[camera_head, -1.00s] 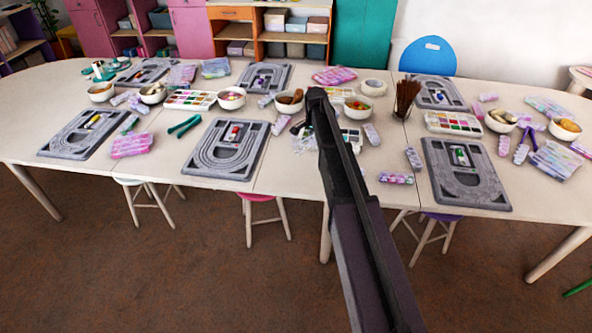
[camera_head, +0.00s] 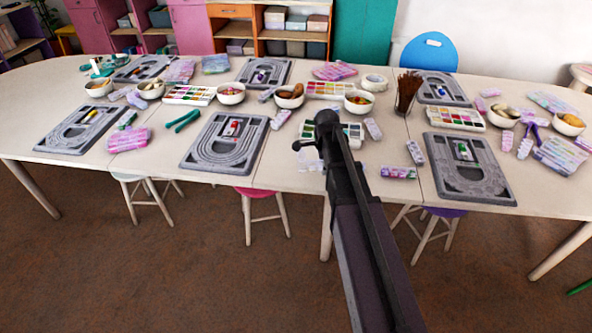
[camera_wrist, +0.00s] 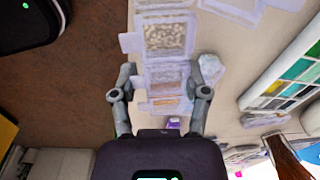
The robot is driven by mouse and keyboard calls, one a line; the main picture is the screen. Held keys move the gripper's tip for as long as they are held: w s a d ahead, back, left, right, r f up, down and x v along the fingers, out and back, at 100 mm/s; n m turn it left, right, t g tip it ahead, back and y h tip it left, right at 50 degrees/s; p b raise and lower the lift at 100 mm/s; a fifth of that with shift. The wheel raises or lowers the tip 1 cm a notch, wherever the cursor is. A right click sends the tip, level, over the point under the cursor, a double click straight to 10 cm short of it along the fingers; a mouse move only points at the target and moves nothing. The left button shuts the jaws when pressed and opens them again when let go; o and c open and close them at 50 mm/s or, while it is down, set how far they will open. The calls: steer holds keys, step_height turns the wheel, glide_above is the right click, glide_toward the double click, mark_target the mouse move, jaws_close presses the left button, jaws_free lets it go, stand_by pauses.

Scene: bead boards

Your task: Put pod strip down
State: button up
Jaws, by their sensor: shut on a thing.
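My gripper (camera_wrist: 162,80) is shut on a clear pod strip (camera_wrist: 166,38) in the wrist view. The strip has small square compartments, with pale beads in at least one, and runs lengthwise between the two fingers. It is over the pale table near the table's edge. Whether it touches the table cannot be told. In the head view my gripper (camera_head: 308,144) shows at the end of my dark arm, over the middle front of the table. The strip is hard to make out there.
The table (camera_head: 290,180) has bare room along its front edge. A bead tray (camera_head: 345,132) stands just behind my gripper. A bead board (camera_head: 228,142) lies to the left, another (camera_head: 468,170) to the right. A cup of brown sticks (camera_head: 407,92) stands behind right.

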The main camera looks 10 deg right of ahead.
steer(key=s+m, duration=0.1)
steer(key=s, duration=0.1)
steer(key=s+f+m, duration=0.1)
steer(key=s, duration=0.2)
steer(key=shift+s+a+f+m+b, duration=0.1)
steer(key=shift+s+f+m+b, duration=0.1)
steer(key=shift+m+b, duration=0.2)
steer(key=w+a, duration=0.2)
steer(key=w, duration=0.3)
steer(key=w+a+f+b, duration=0.1)
steer(key=w+a, duration=0.1)
steer(key=w, duration=0.3)
steer(key=w+a, duration=0.2)
steer(key=w, duration=0.3)
steer(key=shift+f, duration=0.25)
steer(key=shift+b, duration=0.3)
steer(key=shift+f+b, duration=1.75)
steer(key=shift+f, duration=0.05)
steer(key=shift+s+f, duration=0.1)
steer(key=shift+f, duration=0.05)
